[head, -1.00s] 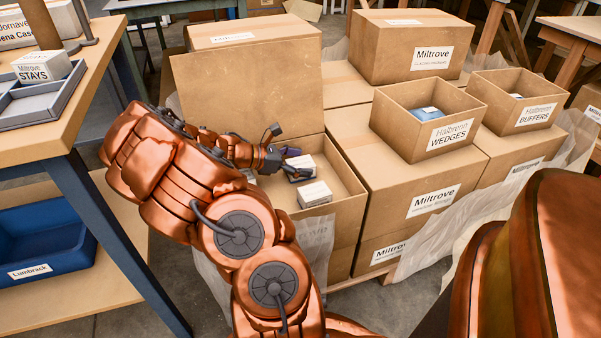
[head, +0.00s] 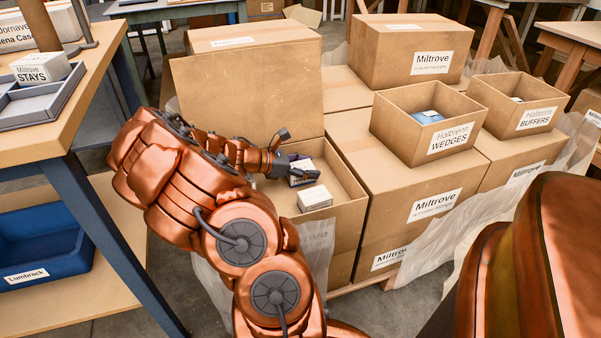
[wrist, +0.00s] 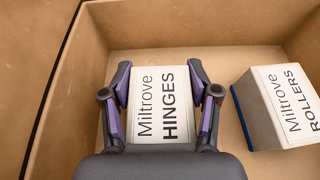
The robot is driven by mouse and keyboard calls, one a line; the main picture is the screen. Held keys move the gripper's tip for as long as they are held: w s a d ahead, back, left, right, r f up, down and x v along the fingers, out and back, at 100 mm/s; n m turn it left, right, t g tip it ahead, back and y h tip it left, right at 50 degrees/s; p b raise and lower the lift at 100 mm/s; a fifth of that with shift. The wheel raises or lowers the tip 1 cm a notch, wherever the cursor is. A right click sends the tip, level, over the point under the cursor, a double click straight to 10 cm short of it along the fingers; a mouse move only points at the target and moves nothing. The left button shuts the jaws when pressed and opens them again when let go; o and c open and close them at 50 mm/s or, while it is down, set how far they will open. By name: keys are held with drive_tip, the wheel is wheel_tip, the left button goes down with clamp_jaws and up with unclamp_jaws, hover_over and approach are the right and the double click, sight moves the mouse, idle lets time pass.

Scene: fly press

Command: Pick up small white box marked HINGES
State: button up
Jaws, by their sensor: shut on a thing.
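The small white box marked HINGES (wrist: 160,108) is in the wrist view, between the two purple-lined fingers of my gripper (wrist: 164,88). The fingers are shut on its left and right sides. In the head view the HINGES box (head: 302,171) shows inside an open cardboard carton (head: 345,209), with my gripper (head: 290,163) at it. My gripper partly hides it there. I cannot tell whether it touches the carton's floor.
A second white box marked ROLLERS (wrist: 283,106) lies to the right in the same carton. The carton walls stand close around my gripper. Stacked Miltrove cartons (head: 410,200) and an open WEDGES box (head: 395,139) are on the right. A workbench (head: 75,115) stands left.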

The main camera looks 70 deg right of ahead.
drive_tip(key=shift+f, duration=0.15)
drive_tip(key=c, duration=0.4)
drive_tip(key=shift+c, duration=0.2)
